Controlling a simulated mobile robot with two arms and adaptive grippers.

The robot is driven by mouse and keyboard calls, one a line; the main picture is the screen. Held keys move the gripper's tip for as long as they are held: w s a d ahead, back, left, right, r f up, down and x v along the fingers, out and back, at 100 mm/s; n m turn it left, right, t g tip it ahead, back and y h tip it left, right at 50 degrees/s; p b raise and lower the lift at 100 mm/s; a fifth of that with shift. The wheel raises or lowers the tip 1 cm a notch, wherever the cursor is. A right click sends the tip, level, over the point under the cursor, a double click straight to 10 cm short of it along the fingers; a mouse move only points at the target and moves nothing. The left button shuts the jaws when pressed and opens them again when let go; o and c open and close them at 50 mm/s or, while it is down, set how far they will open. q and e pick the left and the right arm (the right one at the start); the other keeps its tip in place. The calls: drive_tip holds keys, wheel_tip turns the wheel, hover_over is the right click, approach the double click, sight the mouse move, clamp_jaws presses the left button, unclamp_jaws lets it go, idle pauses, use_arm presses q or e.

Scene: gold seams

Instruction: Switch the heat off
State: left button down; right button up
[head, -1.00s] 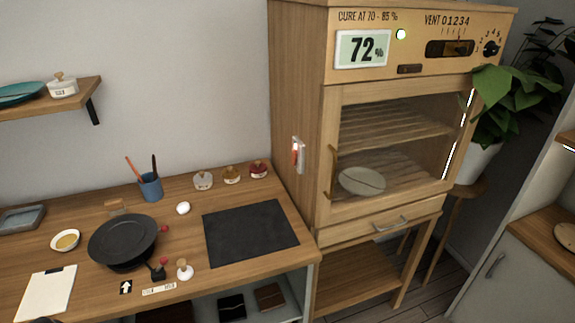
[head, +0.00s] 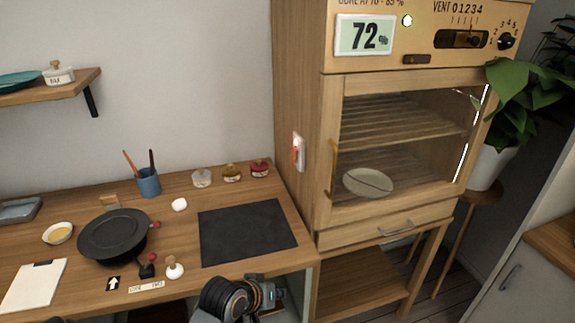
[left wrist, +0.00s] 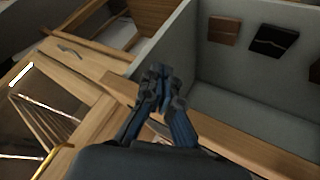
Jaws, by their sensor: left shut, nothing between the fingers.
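A red-and-white switch (head: 298,152) is mounted on the wooden left side of the curing cabinet (head: 298,60), above the worktop. Its red part shows at the lower front; I cannot read its position. The cabinet display (head: 364,35) reads 72%, with a lit round lamp (head: 407,20) beside it. My left gripper (left wrist: 157,82) is shut and empty in the left wrist view, its fingers together. In the head view my left arm's wrist shows at the bottom centre, in front of the worktop edge, below and left of the switch and well apart from it. My right gripper is out of view.
The worktop holds a dark mat (head: 247,232), a black round pan-like item (head: 113,236), a blue cup with tools (head: 148,183) and several small jars. A plate (head: 368,182) sits inside the glazed cabinet. A plant (head: 512,95) stands to its right. The wall-side space before the switch is clear.

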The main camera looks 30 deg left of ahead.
use_arm(q)
drive_tip(key=w+a+r+n+t, duration=0.2)
drive_tip(key=w+a+r+n, duration=0.1)
drive_tip(key=r, duration=0.4)
drive_tip(key=w+a+r+n+t+y, duration=0.1)
drive_tip(key=w+a+r+n+t, duration=0.2)
drive_tip(key=a+r, duration=0.4)
drive_tip(key=w+a+r+n+t+y, duration=0.1)
drive_tip(key=w+a+r+n+t, duration=0.2)
drive_tip(key=w+a+r+n, duration=0.2)
wheel_tip(320, 180, up, 3)
drive_tip(key=shift+r+n, duration=0.15)
drive_tip(key=shift+n, duration=0.45)
drive_tip(key=shift+a, duration=0.1)
drive_tip(key=p, duration=0.1)
approach(294, 155)
drive_tip(key=w+a+f, duration=0.2)
drive_tip(key=w+a, duration=0.2)
drive_tip(key=a, duration=0.1)
drive_tip(key=w+d, duration=0.1)
drive_tip(key=w+d+p, duration=0.1)
drive_tip(key=w, duration=0.1)
drive_tip(key=shift+d+f, duration=0.25)
drive_tip(key=shift+d, duration=0.15)
